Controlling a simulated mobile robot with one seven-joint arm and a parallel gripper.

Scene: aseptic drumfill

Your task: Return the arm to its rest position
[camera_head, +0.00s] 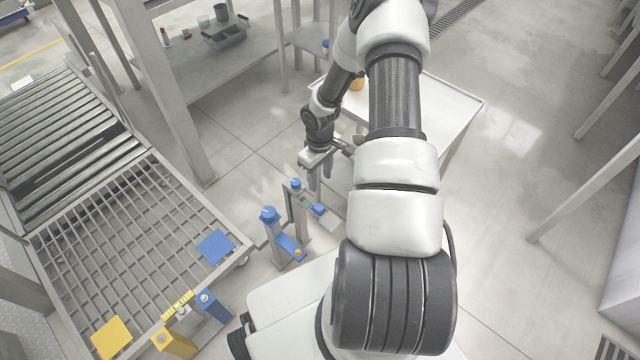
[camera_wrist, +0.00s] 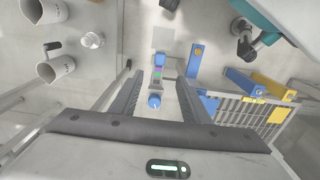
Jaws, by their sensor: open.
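My arm reaches away from my base across the middle of the head view. My gripper (camera_head: 321,182) hangs at its far end, fingers down, above and behind a grey post stand with a small coloured screen (camera_head: 309,203). In the wrist view my gripper (camera_wrist: 160,84) shows two dark fingers spread apart with nothing held between them. The screen (camera_wrist: 159,70) and a round blue knob (camera_wrist: 154,101) show in the gap, below the fingers. The fingers look apart from the stand, though the exact clearance is hard to tell.
A blue-capped post (camera_head: 270,222) stands left of the stand. A roller conveyor (camera_head: 60,130) and grating (camera_head: 120,240) with blue and yellow pads lie left. A white table (camera_head: 455,100) is behind my arm. A shelf (camera_head: 235,60) stands at the back. Floor at right is clear.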

